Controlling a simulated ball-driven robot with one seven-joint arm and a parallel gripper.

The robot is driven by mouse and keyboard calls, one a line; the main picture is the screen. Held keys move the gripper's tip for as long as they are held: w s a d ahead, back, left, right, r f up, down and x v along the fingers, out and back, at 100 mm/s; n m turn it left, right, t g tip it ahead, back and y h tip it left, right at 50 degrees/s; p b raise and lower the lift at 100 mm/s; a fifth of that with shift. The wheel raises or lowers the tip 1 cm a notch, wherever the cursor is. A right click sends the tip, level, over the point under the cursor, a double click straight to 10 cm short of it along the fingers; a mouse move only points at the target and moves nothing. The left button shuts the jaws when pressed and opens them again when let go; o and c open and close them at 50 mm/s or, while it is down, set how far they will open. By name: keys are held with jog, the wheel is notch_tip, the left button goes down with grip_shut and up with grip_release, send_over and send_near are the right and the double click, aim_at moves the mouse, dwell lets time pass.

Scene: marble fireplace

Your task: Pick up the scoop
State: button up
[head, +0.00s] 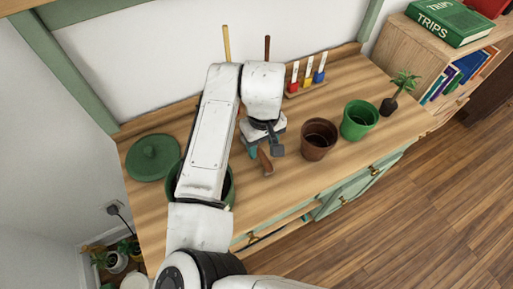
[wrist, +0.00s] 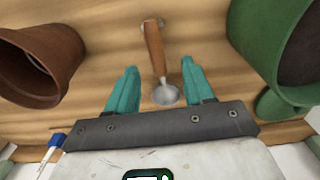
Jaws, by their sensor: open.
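The scoop has a brown wooden handle and a grey metal head. In the wrist view the scoop (wrist: 153,45) lies on the wooden bench top, its handle pointing away and its head near my gripper. In the head view only its brown handle (head: 265,163) shows clearly, below my gripper. My gripper (wrist: 158,68) has teal fingers, spread open on either side of the scoop in the picture, with gaps to both sides. It also shows from above in the head view (head: 262,151). I cannot tell how far above the bench the fingertips are.
A brown pot (head: 318,140) and a green pot (head: 359,119) stand right of my gripper. A large green pot (wrist: 270,40) is close on the right in the wrist view. Tagged coloured items (head: 306,77) stand behind. A round green lid (head: 152,157) lies left.

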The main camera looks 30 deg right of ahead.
aim_at(264, 157)
jog(key=shift+s+d+f, duration=0.1)
jog(key=shift+f, duration=1.65)
jog(key=shift+d+f, duration=0.1)
jog(key=shift+f, duration=1.6)
jog(key=shift+c, duration=0.2)
grip_shut()
